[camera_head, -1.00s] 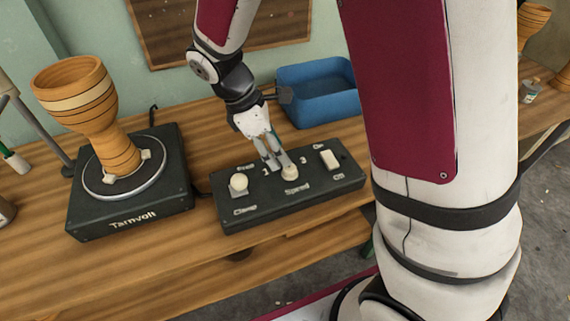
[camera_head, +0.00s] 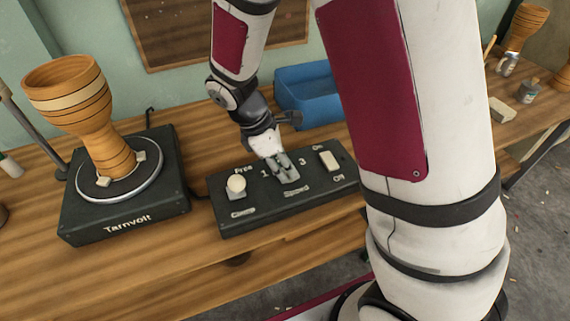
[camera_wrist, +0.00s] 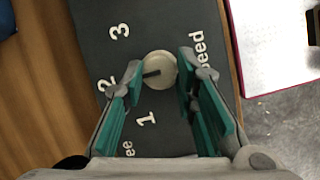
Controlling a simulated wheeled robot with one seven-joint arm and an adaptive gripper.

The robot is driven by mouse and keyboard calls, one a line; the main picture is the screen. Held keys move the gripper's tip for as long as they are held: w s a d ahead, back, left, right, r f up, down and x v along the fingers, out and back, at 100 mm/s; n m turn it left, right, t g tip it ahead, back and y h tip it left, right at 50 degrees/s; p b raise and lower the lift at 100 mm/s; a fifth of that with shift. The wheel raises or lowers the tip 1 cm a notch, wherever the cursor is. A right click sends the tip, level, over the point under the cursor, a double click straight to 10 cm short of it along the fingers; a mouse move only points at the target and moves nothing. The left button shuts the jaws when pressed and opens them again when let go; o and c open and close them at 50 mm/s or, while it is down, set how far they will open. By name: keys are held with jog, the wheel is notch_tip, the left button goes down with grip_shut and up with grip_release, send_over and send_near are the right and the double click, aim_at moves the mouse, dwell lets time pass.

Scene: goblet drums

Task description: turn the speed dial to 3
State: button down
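The speed dial (camera_wrist: 160,70) is a round cream knob on the black control box (camera_head: 235,222). In the wrist view its dark pointer line points left, roughly toward the printed 2, with 3 above and 1 below. My gripper (camera_wrist: 161,66) is open, with one fingertip on each side of the dial. The left finger has a small gap to the knob; the right one is very close, and I cannot tell whether it touches. In the head view my gripper (camera_head: 284,174) is over the dial and hides it.
The clamp knob (camera_head: 236,184) is left of the dial, and the white on/off switch (camera_head: 329,160) is right. A black turntable unit (camera_head: 75,222) carries a wooden goblet drum (camera_head: 88,110) at left. A blue bin (camera_head: 310,112) stands behind the box.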

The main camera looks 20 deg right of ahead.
jog(key=shift+m+p, duration=0.3)
jog(key=shift+m, duration=0.1)
jog(key=m+g+p, duration=0.1)
jog(key=m, duration=0.1)
jog(key=m+y+p, duration=0.1)
jog(key=m, duration=0.1)
jog(key=shift+w+d+m+g+p, duration=0.1)
jog(key=shift+w+m+g+p, duration=0.1)
jog(key=shift+m+g+p, duration=0.15)
jog(key=m+y+p, duration=0.1)
jog(key=m, duration=0.2)
jog(key=m+g+y+p, duration=0.1)
jog(key=m, duration=0.2)
jog(key=shift+w+d, duration=0.15)
jog(key=shift+m, duration=0.35)
jog(key=c, duration=1.3)
grip_release()
